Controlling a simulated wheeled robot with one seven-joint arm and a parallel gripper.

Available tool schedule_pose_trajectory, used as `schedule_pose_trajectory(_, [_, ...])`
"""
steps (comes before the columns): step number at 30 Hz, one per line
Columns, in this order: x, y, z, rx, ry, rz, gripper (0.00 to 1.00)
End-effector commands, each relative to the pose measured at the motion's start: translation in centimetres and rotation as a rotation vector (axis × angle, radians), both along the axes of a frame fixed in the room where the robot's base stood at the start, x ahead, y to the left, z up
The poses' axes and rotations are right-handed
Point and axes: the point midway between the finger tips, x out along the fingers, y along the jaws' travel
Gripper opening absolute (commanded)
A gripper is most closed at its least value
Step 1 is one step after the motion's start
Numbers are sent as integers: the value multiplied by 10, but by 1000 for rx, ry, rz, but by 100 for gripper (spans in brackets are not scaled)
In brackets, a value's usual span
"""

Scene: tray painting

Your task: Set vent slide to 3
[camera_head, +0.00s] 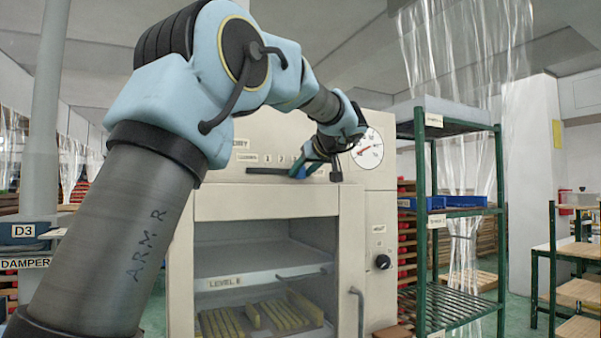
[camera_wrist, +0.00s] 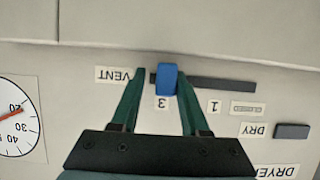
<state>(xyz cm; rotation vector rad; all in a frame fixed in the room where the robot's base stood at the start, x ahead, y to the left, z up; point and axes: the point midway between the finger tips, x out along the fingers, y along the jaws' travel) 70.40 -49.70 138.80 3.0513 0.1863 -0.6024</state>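The blue vent slide knob (camera_wrist: 167,79) sits in a dark horizontal slot (camera_wrist: 222,84) in the wrist view, where the labels appear upside down. It is beside the VENT label (camera_wrist: 115,76), near that end of the slot, and lines up closely with the "3" label (camera_wrist: 162,103). The "1" label (camera_wrist: 214,107) is further right; the mark between is hidden by a finger. My gripper (camera_wrist: 162,73) has its green fingers spread either side of the knob, with a gap on the left and the right finger very close; contact there is unclear. In the head view my gripper (camera_head: 316,157) is at the dryer's upper panel.
The cream dryer (camera_head: 350,205) has an open chamber with yellow strips on a lower level. A round dial (camera_head: 367,148) and a black knob (camera_head: 382,262) are on its right side. A green shelf rack (camera_head: 420,220) stands close to the right.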

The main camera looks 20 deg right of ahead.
Motion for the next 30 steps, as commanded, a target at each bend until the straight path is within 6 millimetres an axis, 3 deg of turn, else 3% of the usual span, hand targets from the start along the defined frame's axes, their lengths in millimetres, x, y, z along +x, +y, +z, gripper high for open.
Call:
schedule_pose_trajectory(3, [0, 1, 0, 1, 1, 2, 57])
schedule_pose_trajectory(14, [-8, 0, 1, 0, 1, 3, 57])
schedule_pose_trajectory(24, [-67, -9, 24, -1, 0, -1, 57])
schedule_pose_trajectory(30, [-91, -11, 36, -1, 1, 1, 57])
